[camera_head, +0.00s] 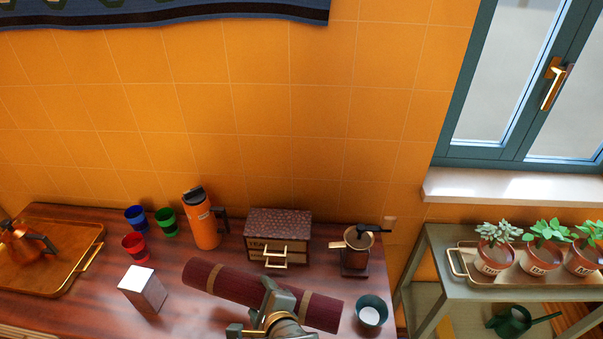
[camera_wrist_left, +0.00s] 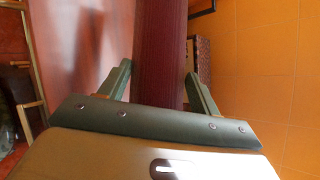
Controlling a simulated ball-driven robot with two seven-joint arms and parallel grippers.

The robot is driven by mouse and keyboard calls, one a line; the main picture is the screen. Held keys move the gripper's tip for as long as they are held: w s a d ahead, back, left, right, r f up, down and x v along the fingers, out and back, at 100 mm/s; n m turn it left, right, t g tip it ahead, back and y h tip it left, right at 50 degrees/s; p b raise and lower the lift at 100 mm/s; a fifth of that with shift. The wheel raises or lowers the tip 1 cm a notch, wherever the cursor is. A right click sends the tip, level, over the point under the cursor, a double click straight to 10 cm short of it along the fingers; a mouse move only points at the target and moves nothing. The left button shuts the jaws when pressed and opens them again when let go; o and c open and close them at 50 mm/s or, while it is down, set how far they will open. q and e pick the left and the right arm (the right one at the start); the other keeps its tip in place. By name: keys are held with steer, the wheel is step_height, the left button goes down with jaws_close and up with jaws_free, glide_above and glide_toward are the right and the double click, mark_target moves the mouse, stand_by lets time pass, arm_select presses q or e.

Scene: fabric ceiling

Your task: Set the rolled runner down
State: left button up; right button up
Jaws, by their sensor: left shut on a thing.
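The rolled runner (camera_head: 225,281) is a dark red roll lying at a slant across the front middle of the wooden counter in the head view. Whether it touches the counter or is held just above it, I cannot tell. My left gripper (camera_head: 270,300) is shut on the runner near its middle, and the gripper and wrist cover part of it. In the left wrist view the runner (camera_wrist_left: 160,60) runs between the two green fingers (camera_wrist_left: 158,88). My right gripper is not in view.
Near the roll are a white box (camera_head: 143,289), a small drawer chest (camera_head: 278,236), a coffee grinder (camera_head: 356,251) and a dark cup (camera_head: 371,311). An orange flask (camera_head: 202,220), several coloured cups and a tray (camera_head: 75,272) stand further left.

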mark_target(243, 283)
arm_select(q)
steer(key=w+a+r+m+h+b, duration=0.1)
steer(key=r, duration=0.1)
steer(key=w+a+r+m+t+h+b, duration=0.1)
steer(key=a+b, duration=0.1)
steer(key=w+a+r+m+h+b, duration=0.1)
steer(key=r+m+h+b, duration=0.1)
steer(key=shift+w+a+r+t, duration=0.15)
steer(key=shift+a+r+t, duration=0.15)
steer(key=shift+r+t, duration=0.1)
steer(key=a+r+m+h+b, duration=0.2)
steer(key=a+r+b, duration=0.3)
steer(key=a+b, duration=0.1)
steer(key=shift+w+r, duration=0.2)
steer(key=shift+r, duration=0.05)
steer(key=shift+s, duration=0.1)
